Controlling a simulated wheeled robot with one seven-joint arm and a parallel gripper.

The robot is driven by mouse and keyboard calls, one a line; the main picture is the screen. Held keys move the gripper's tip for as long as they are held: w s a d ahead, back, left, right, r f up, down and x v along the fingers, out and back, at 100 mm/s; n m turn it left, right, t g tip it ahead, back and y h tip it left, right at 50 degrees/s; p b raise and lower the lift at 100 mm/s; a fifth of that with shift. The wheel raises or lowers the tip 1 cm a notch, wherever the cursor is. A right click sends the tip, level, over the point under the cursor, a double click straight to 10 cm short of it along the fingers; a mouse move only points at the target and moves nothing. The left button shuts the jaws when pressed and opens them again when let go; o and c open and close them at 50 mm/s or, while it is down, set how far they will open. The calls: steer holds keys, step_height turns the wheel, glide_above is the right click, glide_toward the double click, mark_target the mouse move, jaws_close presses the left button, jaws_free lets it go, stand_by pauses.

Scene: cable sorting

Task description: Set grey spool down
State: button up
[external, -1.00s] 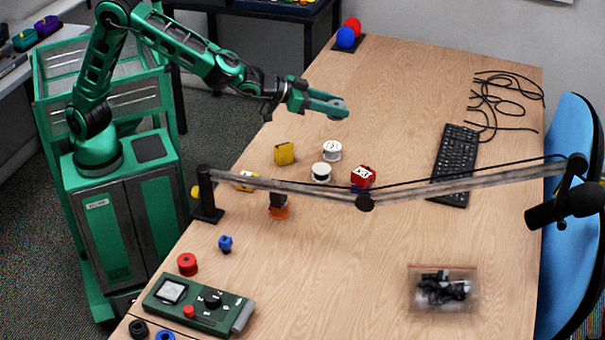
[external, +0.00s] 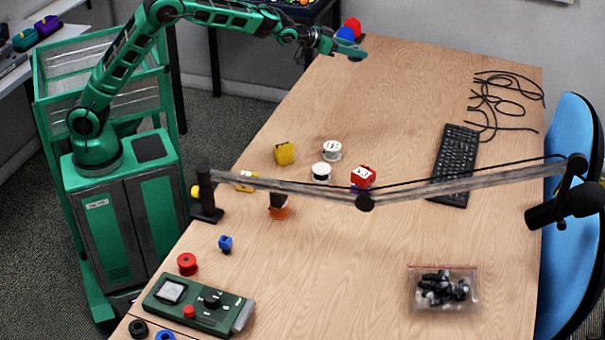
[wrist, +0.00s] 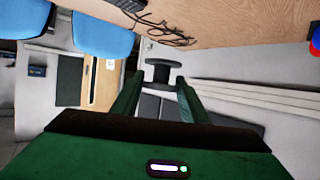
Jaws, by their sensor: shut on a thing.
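My gripper (external: 345,50) is shut on the grey spool (wrist: 161,73) and holds it in the air near the far left corner of the desk. In the external view the spool (external: 357,57) is small and dark grey at the fingertips. In the wrist view it sits between the two green fingers, dark and flanged. A blue object (external: 345,33) and a red object (external: 352,23) are beside and behind my gripper at the desk's far end; the gripper partly hides them.
A jointed boom arm (external: 290,191) crosses above the desk. A keyboard (external: 455,165) and black cable (external: 505,100) are at right. The desk's far middle is clear.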

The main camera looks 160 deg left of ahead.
step_height(320, 180, down, 17)
glide_above(366, 150)
step_height(366, 150, down, 8)
steer(key=shift+r, duration=0.15)
steer(key=shift+a+f, duration=0.1)
steer(key=shift+f, duration=1.9)
steer(key=shift+f, duration=0.15)
steer(key=o, duration=1.1)
steer(key=shift+c, duration=0.2)
